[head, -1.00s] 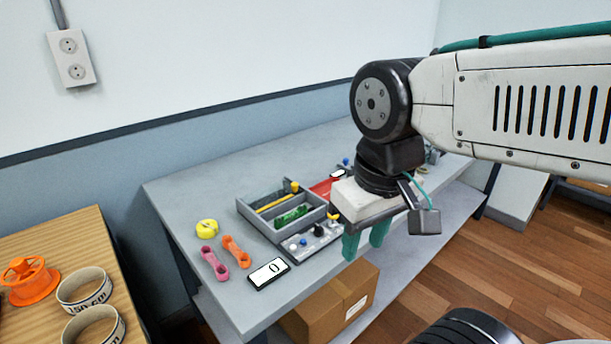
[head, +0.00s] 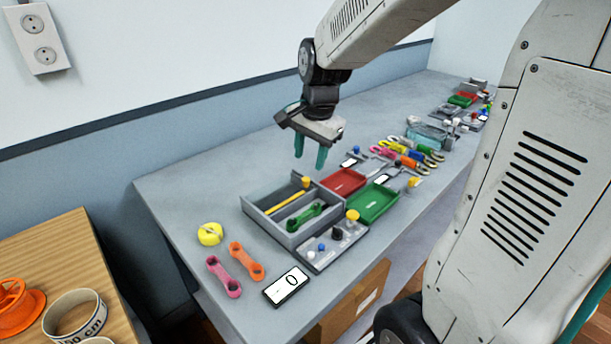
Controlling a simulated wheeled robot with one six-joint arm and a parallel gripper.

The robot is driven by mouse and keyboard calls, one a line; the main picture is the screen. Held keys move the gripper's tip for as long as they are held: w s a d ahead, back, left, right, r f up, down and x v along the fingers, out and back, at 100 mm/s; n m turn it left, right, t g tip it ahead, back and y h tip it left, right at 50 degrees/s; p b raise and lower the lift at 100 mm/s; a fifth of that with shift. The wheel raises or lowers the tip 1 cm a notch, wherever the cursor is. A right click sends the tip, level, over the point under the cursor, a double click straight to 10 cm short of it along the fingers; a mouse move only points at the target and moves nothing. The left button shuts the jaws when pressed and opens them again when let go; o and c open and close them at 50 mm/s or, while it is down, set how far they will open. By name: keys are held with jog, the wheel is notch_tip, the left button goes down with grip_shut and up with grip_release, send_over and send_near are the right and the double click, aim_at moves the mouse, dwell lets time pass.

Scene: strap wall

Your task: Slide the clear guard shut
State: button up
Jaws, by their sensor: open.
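A grey two-compartment box (head: 268,226) lies on the grey bench, with a yellow stick in the rear compartment and a green link in the front one. A yellow knob (head: 305,182) stands at its back right corner. A clear guard cannot be made out for certain on this box; any clear sheet there is too faint to tell. A pale see-through bluish cover (head: 427,132) shows farther along the bench. My gripper (head: 310,158) has its teal fingers apart, pointing down, empty, above and behind the box without touching it.
A grey panel (head: 318,257) with small knobs sits in front of the box. Red (head: 344,181) and green (head: 374,203) trays lie to its right. A yellow tape (head: 210,234), pink and orange links and a display (head: 287,286) lie left and front. The bench's back left is clear.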

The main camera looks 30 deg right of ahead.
aim_at(306, 179)
jog(key=w+d+f+m, duration=0.1)
jog(key=w+f, duration=0.1)
jog(key=f, duration=0.2)
jog(key=w+d+f+m, duration=0.1)
jog(key=w+f, duration=0.1)
jog(key=f, duration=0.1)
jog(key=w+d+f+m, duration=0.1)
jog(key=w+f, duration=0.1)
jog(key=f, duration=0.2)
jog(key=shift+w+d+f+m, duration=0.3)
jog(key=shift+w+d+m, duration=0.05)
jog(key=shift+w+m, duration=0.05)
